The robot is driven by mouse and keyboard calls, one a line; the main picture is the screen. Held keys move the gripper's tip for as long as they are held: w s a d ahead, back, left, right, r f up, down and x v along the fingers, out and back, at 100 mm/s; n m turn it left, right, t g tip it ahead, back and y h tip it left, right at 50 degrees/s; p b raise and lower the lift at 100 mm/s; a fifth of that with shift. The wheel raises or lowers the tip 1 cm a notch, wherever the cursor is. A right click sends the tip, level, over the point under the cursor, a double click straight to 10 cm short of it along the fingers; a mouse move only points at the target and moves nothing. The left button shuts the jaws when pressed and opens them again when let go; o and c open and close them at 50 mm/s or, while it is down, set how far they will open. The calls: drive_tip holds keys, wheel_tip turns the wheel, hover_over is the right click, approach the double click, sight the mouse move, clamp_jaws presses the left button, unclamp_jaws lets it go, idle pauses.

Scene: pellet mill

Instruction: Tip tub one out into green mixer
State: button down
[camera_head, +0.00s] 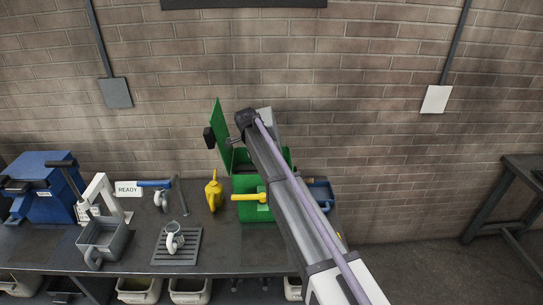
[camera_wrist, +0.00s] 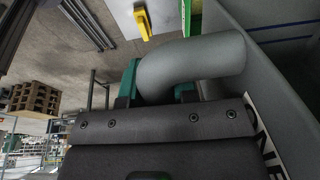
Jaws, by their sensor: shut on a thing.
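My gripper (camera_wrist: 158,88) is shut on the grey curved handle of tub one (camera_wrist: 270,150), whose wall shows part of the label "ONE" in the wrist view. In the head view a light grey piece of the tub (camera_head: 266,115) shows behind the end of my arm, above the green mixer; how far it is tilted and its contents are hidden. The green mixer (camera_head: 250,185) stands on the bench with its green lid (camera_head: 221,137) raised and a yellow handle (camera_head: 249,197) at the front. My arm covers its right part. The mixer's green edge (camera_wrist: 194,15) and yellow handle (camera_wrist: 147,22) also show in the wrist view.
On the bench (camera_head: 135,262) stand a yellow oil can (camera_head: 214,193), another grey tub (camera_head: 102,240), a grey mug-like vessel (camera_head: 174,238) on a grate, a READY sign (camera_head: 128,188) and a blue machine (camera_head: 45,195). A blue container (camera_head: 320,194) sits right of the mixer. The brick wall is behind.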

drive_tip(key=d+f+g+y+b, duration=0.1)
drive_tip(key=d+y+b, duration=0.3)
drive_tip(key=y, duration=0.5)
drive_tip(key=s+d+f+g+y+b, duration=0.1)
drive_tip(key=s+y+b, duration=1)
drive_tip(key=b, duration=0.4)
drive_tip(key=shift+s+f+m+g+y, duration=0.2)
drive_tip(key=shift+m+g+y, duration=0.1)
drive_tip(key=shift+y, duration=0.1)
